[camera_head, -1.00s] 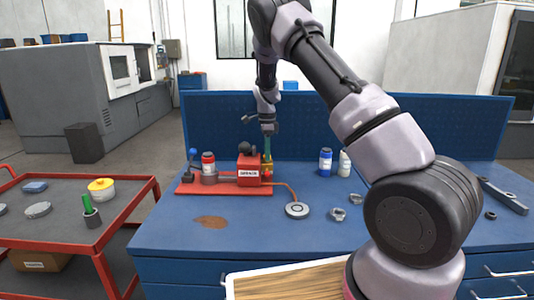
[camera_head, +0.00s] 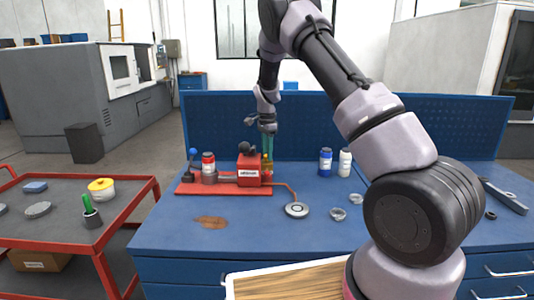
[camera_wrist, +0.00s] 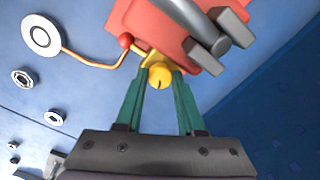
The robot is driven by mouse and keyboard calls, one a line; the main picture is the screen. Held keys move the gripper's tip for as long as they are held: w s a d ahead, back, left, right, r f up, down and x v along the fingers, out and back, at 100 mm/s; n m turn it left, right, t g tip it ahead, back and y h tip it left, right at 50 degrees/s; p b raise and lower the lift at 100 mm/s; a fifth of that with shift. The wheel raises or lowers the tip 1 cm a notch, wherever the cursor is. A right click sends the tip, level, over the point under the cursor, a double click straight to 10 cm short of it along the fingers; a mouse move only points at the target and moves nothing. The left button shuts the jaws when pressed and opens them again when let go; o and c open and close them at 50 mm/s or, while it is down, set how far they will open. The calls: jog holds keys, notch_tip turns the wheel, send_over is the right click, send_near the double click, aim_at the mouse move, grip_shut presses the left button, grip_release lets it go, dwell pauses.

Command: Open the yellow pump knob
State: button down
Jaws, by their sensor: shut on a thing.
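The yellow pump knob (camera_wrist: 159,76) is a small round knob beside the red pump (camera_wrist: 168,32). In the wrist view my gripper (camera_wrist: 160,84) has its two green fingers on either side of the knob, shut on it. In the head view my gripper (camera_head: 267,147) points down at the right end of the red pump (camera_head: 248,168). The knob is mostly hidden there behind the pump and fingers.
A copper-coloured hose runs from the pump to a round grey disc (camera_head: 297,210). Metal rings (camera_head: 338,214) lie on the blue bench (camera_head: 260,240). A blue panel rises behind.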

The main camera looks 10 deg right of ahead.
jog(key=c, duration=0.5)
grip_release()
jog(key=m, duration=0.4)
jog(key=shift+a+m, duration=0.1)
jog(key=shift+m, duration=0.3)
jog(key=shift+r+m, duration=0.3)
jog(key=shift+m, duration=0.4)
notch_tip(320, 180, up, 12)
jog(key=s+d+r+n+t+y, duration=0.1)
jog(key=s+d+r+n, duration=0.1)
jog(key=s+r, duration=0.3)
jog(key=s+d+r+n+t+y, duration=0.1)
jog(key=s+d+r+n, duration=0.1)
jog(key=s+r, duration=0.3)
jog(key=s+d+r+n, duration=0.2)
jog(key=s+r+n, duration=0.1)
jog(key=s+r, duration=0.2)
jog(key=shift+s+t+y, duration=0.4)
jog(key=shift+s, duration=0.05)
